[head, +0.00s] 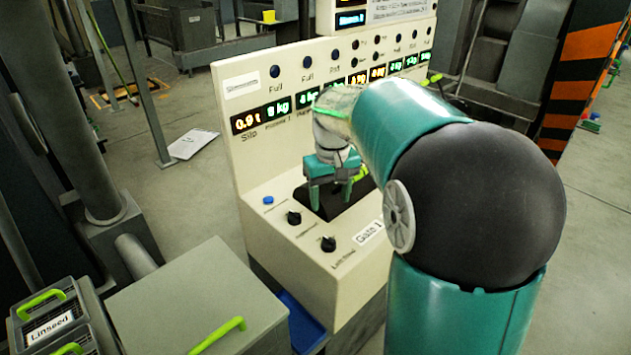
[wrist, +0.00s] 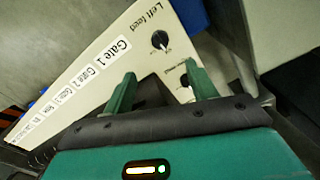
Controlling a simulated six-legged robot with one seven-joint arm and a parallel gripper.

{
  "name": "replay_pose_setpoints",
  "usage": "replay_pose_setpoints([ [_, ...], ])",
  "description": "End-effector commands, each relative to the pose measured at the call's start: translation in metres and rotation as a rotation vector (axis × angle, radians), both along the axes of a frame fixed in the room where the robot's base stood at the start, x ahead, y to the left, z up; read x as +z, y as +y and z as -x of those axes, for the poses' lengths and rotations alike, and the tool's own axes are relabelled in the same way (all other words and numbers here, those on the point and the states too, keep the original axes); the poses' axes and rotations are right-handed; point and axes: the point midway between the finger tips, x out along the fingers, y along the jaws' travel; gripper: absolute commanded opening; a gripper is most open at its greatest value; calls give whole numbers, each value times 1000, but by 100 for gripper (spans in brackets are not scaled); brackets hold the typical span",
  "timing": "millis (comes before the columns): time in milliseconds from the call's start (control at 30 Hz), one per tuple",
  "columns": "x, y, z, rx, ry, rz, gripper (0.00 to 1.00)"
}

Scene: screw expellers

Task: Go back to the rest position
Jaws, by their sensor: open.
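My gripper (head: 334,182) hangs over the sloped desk of the cream control panel (head: 345,245) in the head view, fingers pointing down. In the wrist view my gripper (wrist: 160,92) shows two green fingers spread apart with nothing between them. A black knob by the "Left feed" label (wrist: 160,40) and another dark knob (wrist: 185,80) lie beyond the fingers. My teal arm hides the panel's right part.
A grey box with a green handle (head: 190,300) and a bin labelled "Linseed" (head: 50,325) stand at the lower left. A white sheet (head: 192,144) lies on the floor. An orange-striped post (head: 570,85) is at the right. Grey floor (head: 595,230) is clear at the right.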

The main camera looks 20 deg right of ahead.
Motion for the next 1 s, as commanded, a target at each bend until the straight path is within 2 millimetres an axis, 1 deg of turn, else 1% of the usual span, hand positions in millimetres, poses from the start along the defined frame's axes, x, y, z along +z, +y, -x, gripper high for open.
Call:
replay_pose_setpoints([
  [200, 3, 2, 3, 0, -9, 1, 57],
  [267, 8, 7, 9, 0, -23, 3, 57],
  [367, 20, 18, 26, 1, -65, 6, 57],
  [500, 39, 39, 61, 1, -147, 11, 57],
  [667, 50, 61, 103, -3, -243, 13, 57],
  [833, 52, 80, 147, -4, -343, 11, 57],
  [900, 50, 86, 165, -6, -384, 8, 57],
  [1000, 44, 94, 185, -7, -435, 4, 57],
])
